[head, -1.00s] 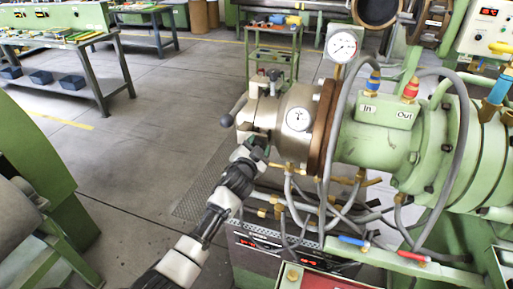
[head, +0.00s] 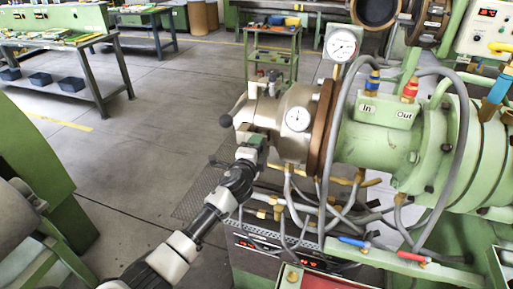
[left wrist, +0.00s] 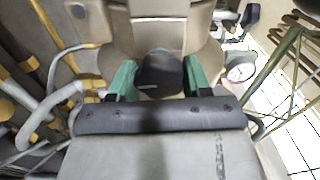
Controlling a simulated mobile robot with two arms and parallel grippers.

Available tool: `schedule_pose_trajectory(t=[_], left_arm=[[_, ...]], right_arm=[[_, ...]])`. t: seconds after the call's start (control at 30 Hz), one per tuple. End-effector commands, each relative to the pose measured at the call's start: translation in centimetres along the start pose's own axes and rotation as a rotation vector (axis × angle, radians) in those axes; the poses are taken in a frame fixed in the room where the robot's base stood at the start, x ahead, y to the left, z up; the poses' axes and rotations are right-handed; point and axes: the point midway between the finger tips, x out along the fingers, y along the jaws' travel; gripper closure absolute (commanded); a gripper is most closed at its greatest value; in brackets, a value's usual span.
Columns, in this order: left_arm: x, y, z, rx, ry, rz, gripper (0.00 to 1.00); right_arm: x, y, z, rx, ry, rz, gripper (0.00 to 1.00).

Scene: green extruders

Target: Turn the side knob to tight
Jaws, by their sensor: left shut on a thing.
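The side knob is a dark, rounded knob (left wrist: 160,72) on the beige metal head (head: 292,125) at the end of the green extruder barrel. In the left wrist view it sits between the green fingertips of my left gripper (left wrist: 160,80). My left gripper (head: 252,150) is shut on it at the head's near left side. In the head view the gripper hides most of the knob, and I cannot read any mark for tight. My right gripper is not in view.
A lever with a dark ball (head: 226,120) sticks out left of the head. A dial gauge (head: 342,44) stands above it. Grey hoses and brass fittings (head: 345,182) hang below the barrel. Open floor (head: 150,130) lies to the left, with a tool table (head: 70,45) beyond.

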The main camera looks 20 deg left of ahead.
Motion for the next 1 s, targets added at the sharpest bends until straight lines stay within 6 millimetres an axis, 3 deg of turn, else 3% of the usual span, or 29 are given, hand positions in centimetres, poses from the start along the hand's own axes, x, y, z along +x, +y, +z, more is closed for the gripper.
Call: schedule_pose_trajectory(t=[0.77,0.8,0.93,1.0], left_arm=[[-0.03,0.2,0.01,0.099,0.0,0.003,0.75],[-0.04,0.2,0.01,0.098,0.0,0.003,0.45],[-0.03,0.16,0.01,0.097,0.0,0.002,0.26],[-0.02,0.13,0.01,0.097,0.0,0.002,0.26]], right_arm=[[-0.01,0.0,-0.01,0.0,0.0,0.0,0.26],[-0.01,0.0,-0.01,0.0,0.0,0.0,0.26],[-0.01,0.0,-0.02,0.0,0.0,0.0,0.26],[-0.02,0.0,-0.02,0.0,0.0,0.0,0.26]])
